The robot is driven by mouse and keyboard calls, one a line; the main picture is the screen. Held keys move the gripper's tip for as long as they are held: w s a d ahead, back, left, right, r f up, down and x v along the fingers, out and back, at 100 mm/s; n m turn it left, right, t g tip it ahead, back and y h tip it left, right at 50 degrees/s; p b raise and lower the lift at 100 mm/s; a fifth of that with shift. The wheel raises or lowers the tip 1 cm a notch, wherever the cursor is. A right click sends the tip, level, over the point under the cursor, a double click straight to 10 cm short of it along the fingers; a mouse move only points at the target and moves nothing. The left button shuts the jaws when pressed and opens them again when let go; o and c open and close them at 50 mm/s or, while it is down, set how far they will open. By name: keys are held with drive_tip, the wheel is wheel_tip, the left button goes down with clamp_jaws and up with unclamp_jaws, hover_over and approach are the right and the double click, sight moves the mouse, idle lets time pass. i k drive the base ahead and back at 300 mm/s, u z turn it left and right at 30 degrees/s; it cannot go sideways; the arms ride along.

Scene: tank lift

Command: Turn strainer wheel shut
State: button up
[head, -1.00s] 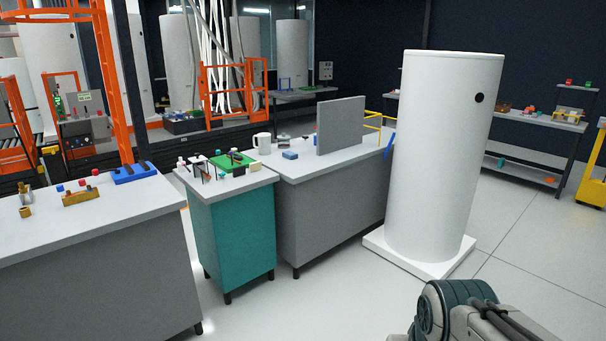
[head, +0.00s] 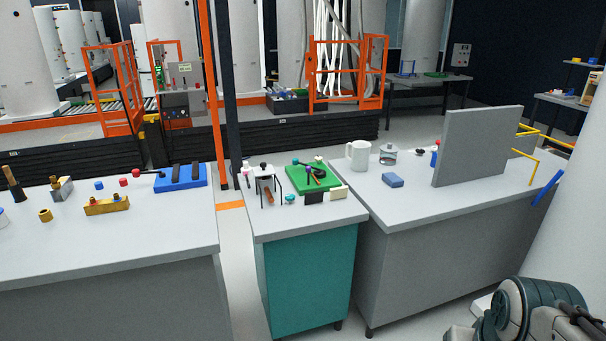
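I cannot pick out the strainer wheel for certain. A blue block with dark bars (head: 181,179) is at that bench's back right. A short brass piece (head: 45,215) and a grey metal fitting (head: 62,188) are further left. My gripper is not in view; only a part of my arm shows at the bottom right.
A teal cabinet (head: 308,280) carries a green board (head: 314,179) and small parts. A grey bench (head: 430,260) holds a white mug (head: 358,154), a blue block (head: 393,180) and an upright grey panel (head: 475,147). A white tank (head: 575,235) stands at right. A narrow floor gap separates left bench and cabinet.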

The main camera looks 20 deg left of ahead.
sight(289, 198)
drive_tip(key=u, duration=0.55)
drive_tip(key=i, duration=1.65)
drive_tip(key=u, duration=0.8)
drive_tip(key=i, duration=0.55)
drive_tip(key=u, duration=0.15)
